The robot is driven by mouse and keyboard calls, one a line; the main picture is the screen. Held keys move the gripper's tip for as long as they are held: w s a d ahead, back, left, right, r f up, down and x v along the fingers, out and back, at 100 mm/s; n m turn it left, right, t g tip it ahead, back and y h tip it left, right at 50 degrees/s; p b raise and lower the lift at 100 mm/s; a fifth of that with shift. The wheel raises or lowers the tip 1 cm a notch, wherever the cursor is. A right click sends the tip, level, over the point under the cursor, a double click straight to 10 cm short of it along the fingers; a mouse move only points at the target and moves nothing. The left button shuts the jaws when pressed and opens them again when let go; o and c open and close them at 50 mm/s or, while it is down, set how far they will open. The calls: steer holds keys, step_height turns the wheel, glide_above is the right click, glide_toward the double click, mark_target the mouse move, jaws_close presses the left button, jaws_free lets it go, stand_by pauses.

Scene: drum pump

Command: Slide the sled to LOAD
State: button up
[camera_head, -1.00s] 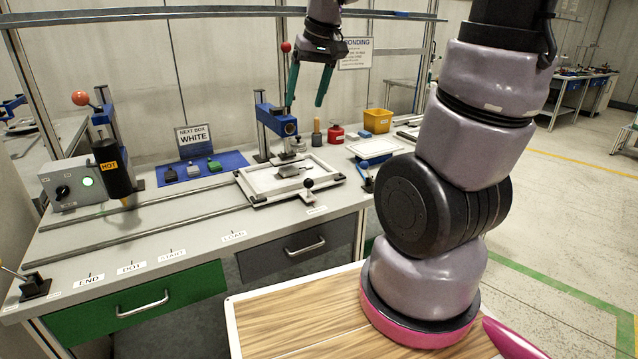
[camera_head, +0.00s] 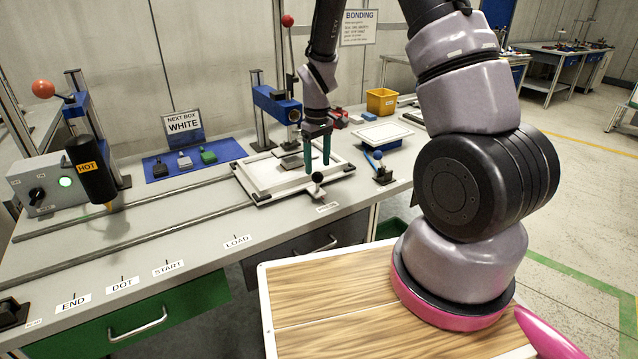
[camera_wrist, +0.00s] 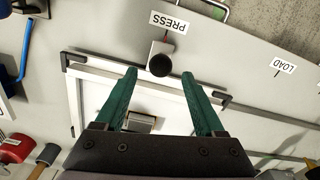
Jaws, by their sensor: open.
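The sled (camera_head: 262,187) is a white frame with black corners on two rails, at the PRESS label (camera_head: 327,207). A grey piece (camera_head: 291,161) lies in it. Its black knob (camera_head: 317,178) stands on its front edge. The LOAD label (camera_head: 237,241) is further left along the bench edge. My gripper (camera_head: 316,166) points down with green fingers apart, just behind and above the knob in the head view. In the wrist view the knob (camera_wrist: 160,65) shows between the open fingertips, with nothing gripped. I cannot tell the exact height gap.
The rails (camera_head: 150,215) run clear leftward from the sled. A blue press (camera_head: 275,103) stands behind the sled. A black HOT dispenser (camera_head: 91,170) stands over the rails' left part.

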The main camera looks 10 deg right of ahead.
mark_target(318, 184)
step_height(318, 184, down, 8)
steer(key=shift+r, duration=0.1)
jaws_close()
